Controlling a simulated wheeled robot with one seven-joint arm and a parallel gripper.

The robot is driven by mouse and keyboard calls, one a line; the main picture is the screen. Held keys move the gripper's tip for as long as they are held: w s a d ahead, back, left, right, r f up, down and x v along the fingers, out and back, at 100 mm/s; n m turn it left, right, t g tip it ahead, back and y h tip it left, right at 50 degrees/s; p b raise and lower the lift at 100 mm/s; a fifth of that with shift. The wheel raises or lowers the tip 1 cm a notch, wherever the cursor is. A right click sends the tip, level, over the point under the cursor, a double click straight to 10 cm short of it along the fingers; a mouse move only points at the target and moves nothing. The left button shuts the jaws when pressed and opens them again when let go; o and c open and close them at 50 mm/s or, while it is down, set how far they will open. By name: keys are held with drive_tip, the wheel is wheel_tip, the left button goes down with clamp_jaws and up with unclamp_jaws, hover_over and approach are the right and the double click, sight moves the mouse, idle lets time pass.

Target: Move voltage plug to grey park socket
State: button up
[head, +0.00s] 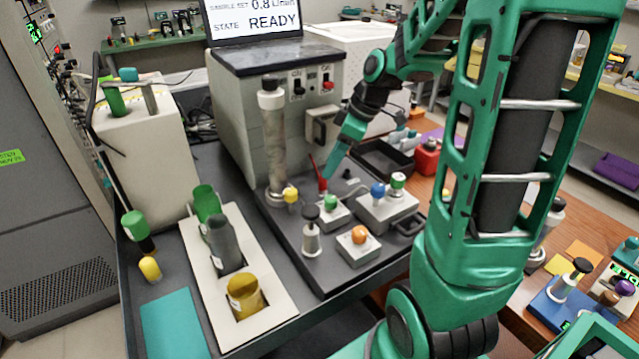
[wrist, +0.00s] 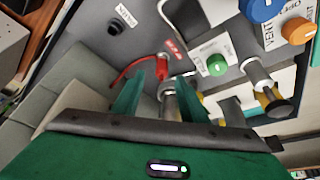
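The voltage plug (head: 322,184) is red with a thin red cable and stands upright on the dark instrument base, right of the metal column. In the wrist view the red plug (wrist: 163,66) sits beside a small red label on the panel. My gripper (head: 331,168) is just above the plug in the head view. In the wrist view my gripper (wrist: 158,92) has its two green fingers apart, with the plug ahead and between them; I see no clear contact. A dark round socket (wrist: 115,27) with a white label, probably the park socket, looks empty; its label is unreadable.
Near the plug are a green-knobbed box (head: 330,203), a blue-knobbed box (head: 378,192), an orange-knobbed box (head: 359,236) and a black-topped metal post (head: 311,230). The metal column (head: 272,140) rises close on the left. A black tray (head: 383,160) lies behind, right.

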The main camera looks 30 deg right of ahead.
sight(323, 185)
drive_tip(key=shift+x, duration=2.95)
drive_tip(key=shift+a+r, duration=0.1)
drive_tip(key=shift+a, duration=0.1)
drive_tip(key=shift+c, duration=0.3)
clamp_jaws()
